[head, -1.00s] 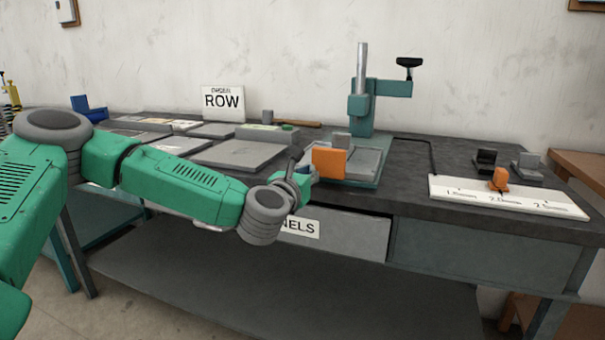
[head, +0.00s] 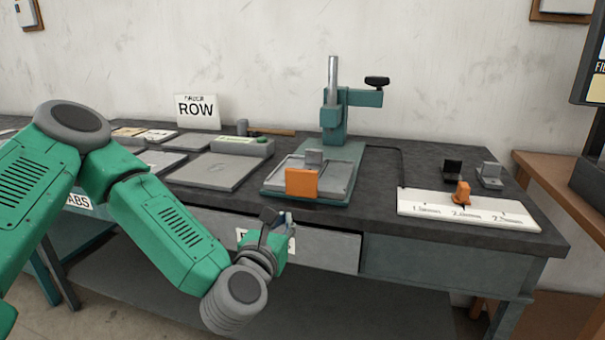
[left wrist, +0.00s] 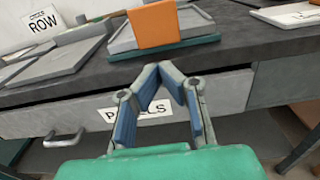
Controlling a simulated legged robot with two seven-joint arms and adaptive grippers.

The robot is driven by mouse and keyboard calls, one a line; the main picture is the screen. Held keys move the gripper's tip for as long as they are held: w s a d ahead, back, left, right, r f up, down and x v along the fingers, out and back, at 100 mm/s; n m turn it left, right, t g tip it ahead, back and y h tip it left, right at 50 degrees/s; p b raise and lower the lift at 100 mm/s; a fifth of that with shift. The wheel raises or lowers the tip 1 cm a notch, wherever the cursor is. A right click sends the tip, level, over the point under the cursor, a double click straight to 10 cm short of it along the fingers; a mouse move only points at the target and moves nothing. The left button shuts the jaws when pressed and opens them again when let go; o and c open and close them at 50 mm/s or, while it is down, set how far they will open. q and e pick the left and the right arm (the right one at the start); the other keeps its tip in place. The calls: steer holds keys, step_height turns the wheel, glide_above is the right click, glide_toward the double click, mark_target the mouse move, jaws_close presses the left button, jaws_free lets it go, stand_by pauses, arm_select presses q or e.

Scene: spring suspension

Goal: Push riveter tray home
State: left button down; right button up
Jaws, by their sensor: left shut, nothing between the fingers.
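The teal riveter (head: 336,118) stands at the back of the bench, with a steel post and a black-knobbed arm. Its grey tray (head: 342,180) lies on the teal base in front of the post, with an upright orange plate (head: 301,183) at the front and a small grey block on it. The orange plate (left wrist: 153,25) and tray (left wrist: 192,22) also show in the left wrist view. My left gripper (head: 285,217) is shut and empty, in front of and below the orange plate, apart from it. Its blue-padded fingertips (left wrist: 171,70) meet in the left wrist view. My right gripper is not in view.
A drawer labelled PANELS (head: 325,248) lies behind my left gripper, below the bench edge. Flat grey plates (head: 215,172) lie left of the riveter. A white scale board (head: 465,212) with an orange slider lies at right. Bare dark benchtop separates it from the riveter.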

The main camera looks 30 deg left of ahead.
arm_select(q)
steer(key=s+d+p, duration=0.1)
steer(key=d+p, duration=0.1)
glide_toward(309, 189)
steer(key=x, duration=0.8)
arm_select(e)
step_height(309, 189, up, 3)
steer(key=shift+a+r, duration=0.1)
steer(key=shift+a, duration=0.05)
arm_select(q)
steer(key=b+x, duration=0.2)
steer(key=x, duration=0.1)
steer(key=shift+w+b, duration=0.1)
steer(key=shift+b, duration=0.25)
steer(key=shift+w+a, duration=0.15)
steer(key=shift+w, duration=0.4)
steer(key=shift+r, duration=0.1)
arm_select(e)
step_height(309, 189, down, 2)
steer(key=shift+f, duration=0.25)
